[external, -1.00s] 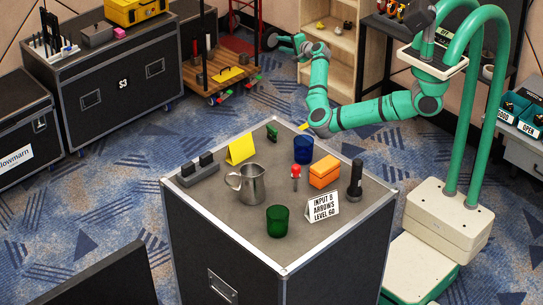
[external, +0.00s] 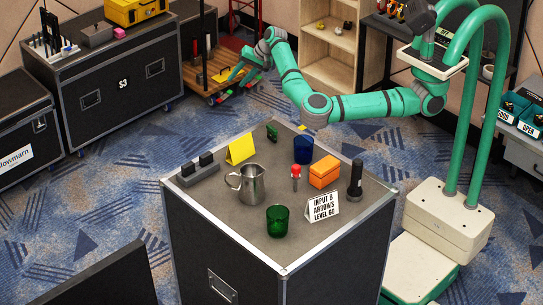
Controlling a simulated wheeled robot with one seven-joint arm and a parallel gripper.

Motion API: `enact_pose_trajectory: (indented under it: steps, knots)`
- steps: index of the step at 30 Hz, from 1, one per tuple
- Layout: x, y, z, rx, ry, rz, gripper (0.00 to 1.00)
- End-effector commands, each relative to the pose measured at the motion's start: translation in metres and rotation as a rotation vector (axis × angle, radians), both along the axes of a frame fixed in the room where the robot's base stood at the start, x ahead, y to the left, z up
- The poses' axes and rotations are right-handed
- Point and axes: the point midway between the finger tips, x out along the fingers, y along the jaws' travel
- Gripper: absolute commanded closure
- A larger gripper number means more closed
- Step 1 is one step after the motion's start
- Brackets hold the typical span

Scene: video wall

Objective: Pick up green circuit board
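A small green piece that looks like the green circuit board (external: 272,132) stands near the back corner of the dark case top, just right of a yellow folded card (external: 240,148). My teal arm reaches left over the floor behind the case. My gripper (external: 222,88) is at the arm's far end, up and left of the green piece and well apart from it. It points down and left, in front of a wooden cart. It is too small and blended with the background to tell if it is open or shut.
The case top (external: 238,225) also bears a metal pitcher (external: 251,184), a blue cup (external: 303,150), a green cup (external: 278,221), an orange box (external: 324,172), a black flashlight (external: 356,179), a red-topped tool (external: 296,178), a grey block (external: 198,169) and a white sign (external: 322,206).

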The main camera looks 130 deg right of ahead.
Motion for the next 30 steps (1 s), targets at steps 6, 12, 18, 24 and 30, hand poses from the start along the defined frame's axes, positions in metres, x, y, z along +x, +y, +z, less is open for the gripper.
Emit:
enact_pose_trajectory:
  steps: [6, 12, 18, 24, 30]
  knots:
    - [0.075, 0.139, 0.018, 0.194, 0.234, 0.274, 0.66]
    - [0.093, 0.244, 0.039, 0.341, 0.401, 0.444, 0.66]
    - [0.093, 0.287, 0.05, 0.407, 0.474, 0.507, 0.66]
    - [0.094, 0.292, 0.027, 0.414, 0.481, 0.513, 0.66]
    - [0.094, 0.29, 0.002, 0.412, 0.479, 0.511, 0.66]
